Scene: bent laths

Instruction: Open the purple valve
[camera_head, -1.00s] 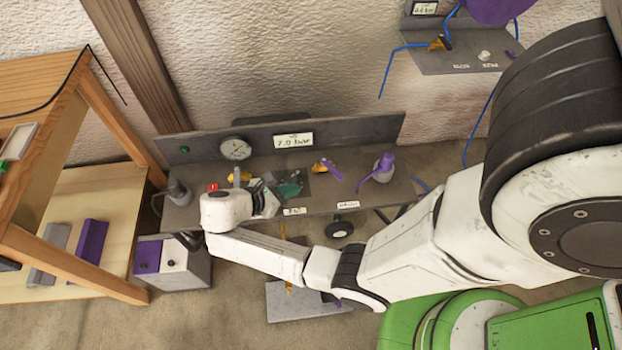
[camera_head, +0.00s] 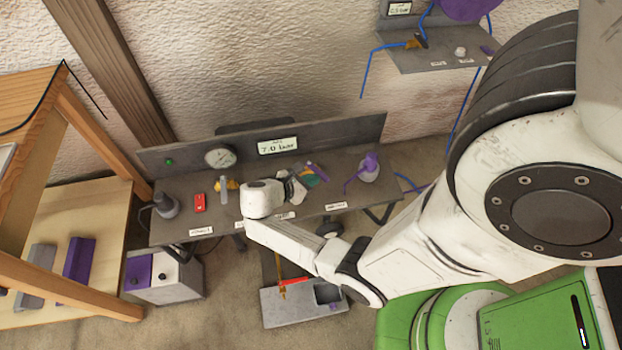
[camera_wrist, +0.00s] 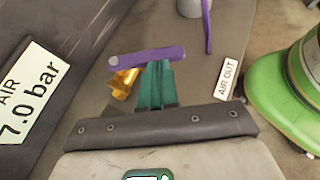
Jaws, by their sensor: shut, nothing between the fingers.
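The purple valve has a straight purple lever (camera_wrist: 147,57) on a brass body (camera_wrist: 123,83), on the grey bench in the wrist view. The lever lies crosswise in front of my gripper (camera_wrist: 154,68). My gripper's teal fingers are closed together and empty, with their tips at the lever's near side. I cannot tell whether they touch it. In the head view my gripper (camera_head: 310,178) is over the bench beside the purple lever (camera_head: 321,173), and my wrist hides part of the valve.
A grey and purple can (camera_head: 369,168) stands right of the valve. A gauge (camera_head: 220,157), a "7.0 bar" sign (camera_head: 278,145), a red switch (camera_head: 199,203) and a grey fitting (camera_head: 165,205) are left. A wooden shelf (camera_head: 100,200) stands at far left. An "AIR OUT" label (camera_wrist: 228,78) marks the bench edge.

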